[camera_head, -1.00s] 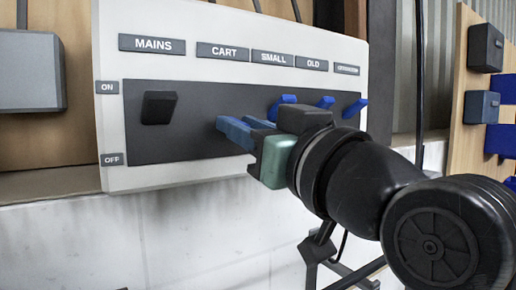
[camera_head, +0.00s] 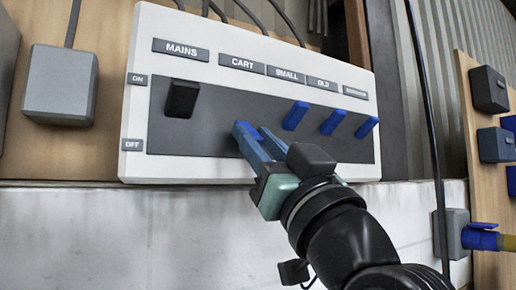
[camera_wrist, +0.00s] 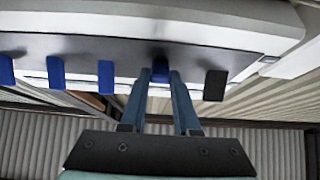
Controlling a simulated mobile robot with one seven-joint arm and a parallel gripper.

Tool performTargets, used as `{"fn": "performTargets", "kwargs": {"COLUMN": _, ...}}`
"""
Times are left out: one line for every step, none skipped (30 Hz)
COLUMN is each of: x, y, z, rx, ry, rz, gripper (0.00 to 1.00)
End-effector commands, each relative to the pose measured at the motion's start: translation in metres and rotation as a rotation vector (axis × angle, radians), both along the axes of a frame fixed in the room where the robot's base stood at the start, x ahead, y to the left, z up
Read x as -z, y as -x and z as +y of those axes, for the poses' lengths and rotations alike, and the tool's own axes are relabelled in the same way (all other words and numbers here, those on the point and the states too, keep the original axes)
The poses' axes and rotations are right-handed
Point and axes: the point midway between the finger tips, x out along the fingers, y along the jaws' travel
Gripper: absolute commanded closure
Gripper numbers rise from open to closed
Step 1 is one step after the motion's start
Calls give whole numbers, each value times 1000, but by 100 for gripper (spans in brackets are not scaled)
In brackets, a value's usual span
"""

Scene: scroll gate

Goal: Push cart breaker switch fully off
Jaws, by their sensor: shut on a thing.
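The breaker panel (camera_head: 140,112) is a white box with a dark strip and labels for mains, cart, small, old and one too small to read. ON is marked above OFF at its left. My gripper (camera_head: 251,131) reaches up to the strip below the CART label. In the wrist view, its two blue-grey fingers are shut on the blue cart switch (camera_wrist: 159,75), one on each side. The fingers partly hide this switch, and I cannot tell its exact tilt. In the head view it sits lower than the neighbouring blue switches.
The black mains switch (camera_head: 182,98) is left of my gripper. Three blue switches, small (camera_head: 295,115), old (camera_head: 333,122) and the last one (camera_head: 367,126), are close on the right. A grey box (camera_head: 61,85) is at the left.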

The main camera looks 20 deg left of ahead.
Motion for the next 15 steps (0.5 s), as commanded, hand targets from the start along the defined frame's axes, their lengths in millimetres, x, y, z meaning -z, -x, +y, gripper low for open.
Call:
{"fn": "performTargets", "kwargs": {"x": 0, "y": 0, "z": 0, "rx": 0, "ry": -1, "rz": -1, "gripper": 100}}
{"fn": "performTargets", "kwargs": {"x": 0, "y": 0, "z": 0, "rx": 0, "ry": -1, "rz": -1, "gripper": 100}}
{"fn": "performTargets", "kwargs": {"x": 0, "y": 0, "z": 0, "rx": 0, "ry": -1, "rz": -1, "gripper": 100}}
{"fn": "performTargets", "kwargs": {"x": 0, "y": 0, "z": 0, "rx": -1, "ry": -1, "rz": 0, "gripper": 100}}
{"fn": "performTargets", "kwargs": {"x": 0, "y": 0, "z": 0, "rx": -1, "ry": -1, "rz": 0, "gripper": 100}}
{"fn": "performTargets", "kwargs": {"x": 0, "y": 0, "z": 0, "rx": -1, "ry": -1, "rz": 0, "gripper": 100}}
{"fn": "performTargets", "kwargs": {"x": 0, "y": 0, "z": 0, "rx": -1, "ry": -1, "rz": 0, "gripper": 100}}
{"fn": "performTargets", "kwargs": {"x": 0, "y": 0, "z": 0, "rx": -1, "ry": -1, "rz": 0, "gripper": 100}}
{"fn": "performTargets", "kwargs": {"x": 0, "y": 0, "z": 0, "rx": -1, "ry": -1, "rz": 0, "gripper": 65}}
{"fn": "performTargets", "kwargs": {"x": 0, "y": 0, "z": 0, "rx": -1, "ry": -1, "rz": 0, "gripper": 59}}
{"fn": "performTargets", "kwargs": {"x": 0, "y": 0, "z": 0, "rx": -1, "ry": -1, "rz": 0, "gripper": 54}}
{"fn": "performTargets", "kwargs": {"x": 0, "y": 0, "z": 0, "rx": -1, "ry": -1, "rz": 0, "gripper": 47}}
{"fn": "performTargets", "kwargs": {"x": 0, "y": 0, "z": 0, "rx": -1, "ry": -1, "rz": 0, "gripper": 41}}
{"fn": "performTargets", "kwargs": {"x": 0, "y": 0, "z": 0, "rx": -1, "ry": -1, "rz": 1, "gripper": 40}}
{"fn": "performTargets", "kwargs": {"x": 0, "y": 0, "z": 0, "rx": -1, "ry": -1, "rz": 1, "gripper": 40}}
